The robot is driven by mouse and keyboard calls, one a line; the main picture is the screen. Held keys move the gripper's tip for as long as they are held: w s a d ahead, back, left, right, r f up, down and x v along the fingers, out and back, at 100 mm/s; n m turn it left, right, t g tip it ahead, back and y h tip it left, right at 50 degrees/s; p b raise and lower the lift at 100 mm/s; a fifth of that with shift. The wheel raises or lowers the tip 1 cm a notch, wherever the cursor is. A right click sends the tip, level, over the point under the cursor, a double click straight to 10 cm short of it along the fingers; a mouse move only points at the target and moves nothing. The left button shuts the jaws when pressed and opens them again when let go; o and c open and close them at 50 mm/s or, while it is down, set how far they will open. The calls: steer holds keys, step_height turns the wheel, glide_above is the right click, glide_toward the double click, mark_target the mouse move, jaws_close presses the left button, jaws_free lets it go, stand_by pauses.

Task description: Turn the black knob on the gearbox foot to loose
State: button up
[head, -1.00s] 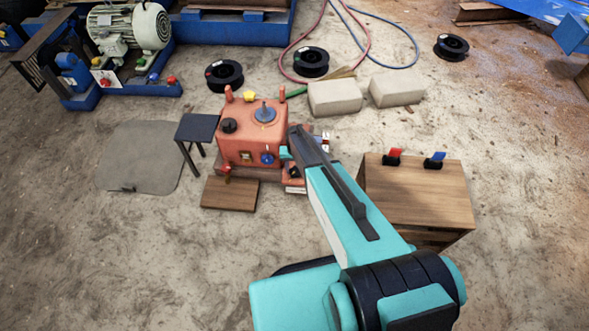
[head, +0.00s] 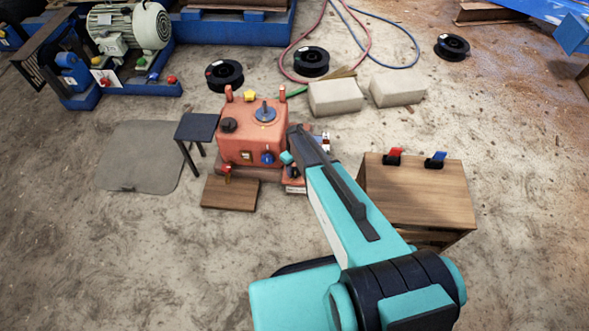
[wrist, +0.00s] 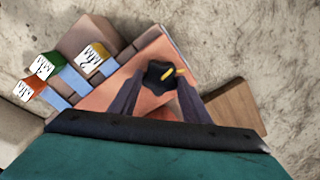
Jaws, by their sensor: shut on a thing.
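The orange-red gearbox (head: 245,138) stands in the middle of the head view. In the wrist view, the black knob (wrist: 157,76) with a yellow pointer mark sits on the orange foot (wrist: 112,92). My gripper (wrist: 162,80) has one dark finger on each side of this knob and is shut on it. The yellow mark points toward the right in the wrist view. In the head view my arm covers much of the foot's right side, and the grip itself is hard to make out there. I cannot read any loose marking.
A dark stool (head: 197,127) is left of the gearbox, with a wooden board (head: 229,193) in front. A wooden box (head: 418,198) with red and blue switches stands at the right.

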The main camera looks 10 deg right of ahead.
mark_target(295, 171)
steer(key=n, duration=1.1)
steer(key=shift+n, duration=0.3)
stand_by(0.3)
steer(key=o, duration=1)
steer(key=shift+o, duration=0.2)
steer(key=shift+r, duration=0.1)
step_height(295, 171, up, 14)
steer(key=shift+p, duration=0.3)
